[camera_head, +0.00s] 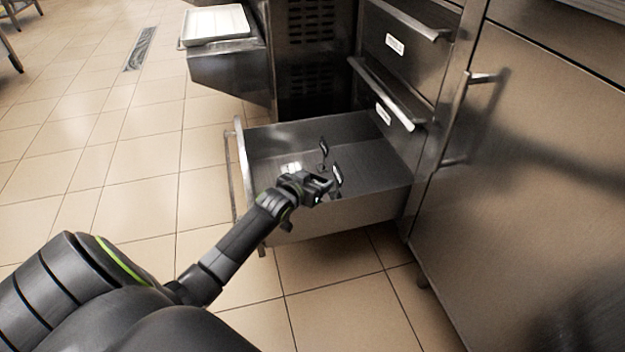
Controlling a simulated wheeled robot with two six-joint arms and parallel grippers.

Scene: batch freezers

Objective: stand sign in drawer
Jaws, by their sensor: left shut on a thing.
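The bottom drawer (375,165) is pulled out, an open steel box with a bar handle on its left front. My left gripper (327,187) reaches over the drawer's near side wall and is shut on a small dark sign (337,174) with a pale face. The sign looks roughly upright, tilted a little; I cannot tell whether its base touches the drawer floor. A second small dark sign (323,147) stands farther back inside the drawer, apart from the gripper. My right gripper is not in view.
Two closed drawers with bar handles (385,90) sit above the open one. A large steel door (530,190) fills the right. A white tray (216,24) rests on a steel ledge at the back left.

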